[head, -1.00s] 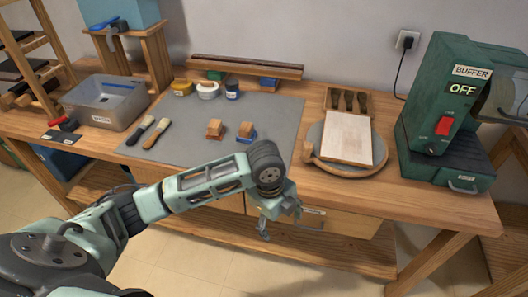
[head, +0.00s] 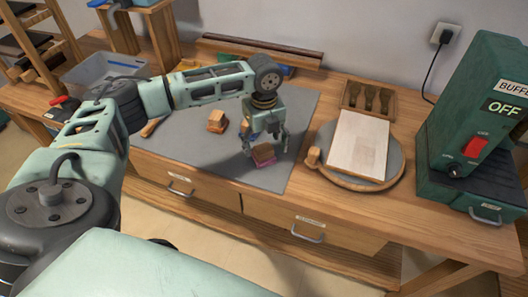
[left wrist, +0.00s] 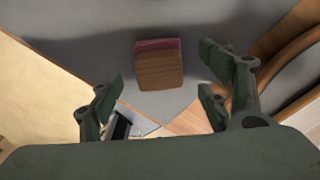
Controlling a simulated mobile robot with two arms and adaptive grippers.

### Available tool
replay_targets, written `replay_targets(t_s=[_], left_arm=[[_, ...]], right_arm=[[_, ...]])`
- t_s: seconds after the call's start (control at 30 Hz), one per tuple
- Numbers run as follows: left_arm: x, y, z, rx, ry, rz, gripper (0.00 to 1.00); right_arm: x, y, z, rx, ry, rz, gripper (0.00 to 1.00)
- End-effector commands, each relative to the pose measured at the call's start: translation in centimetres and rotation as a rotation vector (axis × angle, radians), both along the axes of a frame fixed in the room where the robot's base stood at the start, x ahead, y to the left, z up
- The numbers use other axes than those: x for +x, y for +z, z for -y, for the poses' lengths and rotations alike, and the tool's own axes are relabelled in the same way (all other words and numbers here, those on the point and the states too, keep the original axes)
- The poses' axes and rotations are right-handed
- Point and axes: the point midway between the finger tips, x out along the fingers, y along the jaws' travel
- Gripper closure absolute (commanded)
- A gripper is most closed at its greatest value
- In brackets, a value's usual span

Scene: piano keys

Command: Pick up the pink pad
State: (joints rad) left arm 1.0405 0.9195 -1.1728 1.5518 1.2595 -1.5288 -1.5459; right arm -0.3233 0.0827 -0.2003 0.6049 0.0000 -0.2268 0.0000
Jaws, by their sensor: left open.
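The pink pad (head: 265,166) is a small wooden block with a pink layer at its base. It lies on the grey mat near the front edge. It also shows in the left wrist view (left wrist: 159,68), wood side mostly visible, with a pink strip along its far edge. My left gripper (head: 266,145) is over the pad, with its fingers spread. In the left wrist view the fingers of my left gripper (left wrist: 163,82) stand apart, and the pad lies between and beyond them, with gaps on both sides. I cannot tell contact. My right gripper is not in view.
Another wooden block (head: 216,119) sits on the mat to the left, and a blue-based pad (head: 245,127) is partly hidden behind my gripper. A round board with a pale panel (head: 358,145) lies to the right. The green buffer machine (head: 478,130) stands farther right.

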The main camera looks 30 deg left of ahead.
Motion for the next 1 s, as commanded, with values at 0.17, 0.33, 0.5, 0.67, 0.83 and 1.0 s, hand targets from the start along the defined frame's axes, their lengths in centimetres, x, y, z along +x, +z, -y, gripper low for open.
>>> replay_targets(t_s=[0.17, 0.33, 0.5, 0.67, 0.83, 1.0], left_arm=[[-0.2, -2.4, -0.2, 0.0, 0.001, -0.002, 0.3], [-0.2, -3.1, -0.2, 0.0, 0.0, 0.0, 0.3], [-0.2, -3.1, -0.2, 0.0, 0.0, 0.0, 0.32], [-0.2, -3.1, -0.1, 0.0, 0.0, 0.0, 0.46], [-0.2, -3.1, -0.1, 0.0, 0.0, 0.0, 0.61], [-0.2, -3.1, -0.1, 0.0, 0.0, 0.0, 0.76]], right_arm=[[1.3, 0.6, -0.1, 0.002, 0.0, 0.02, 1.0], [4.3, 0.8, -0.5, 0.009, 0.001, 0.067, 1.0], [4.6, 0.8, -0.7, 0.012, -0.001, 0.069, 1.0], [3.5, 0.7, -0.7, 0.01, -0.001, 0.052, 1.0], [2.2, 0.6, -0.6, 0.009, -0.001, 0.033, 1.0], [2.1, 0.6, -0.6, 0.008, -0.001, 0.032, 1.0]])
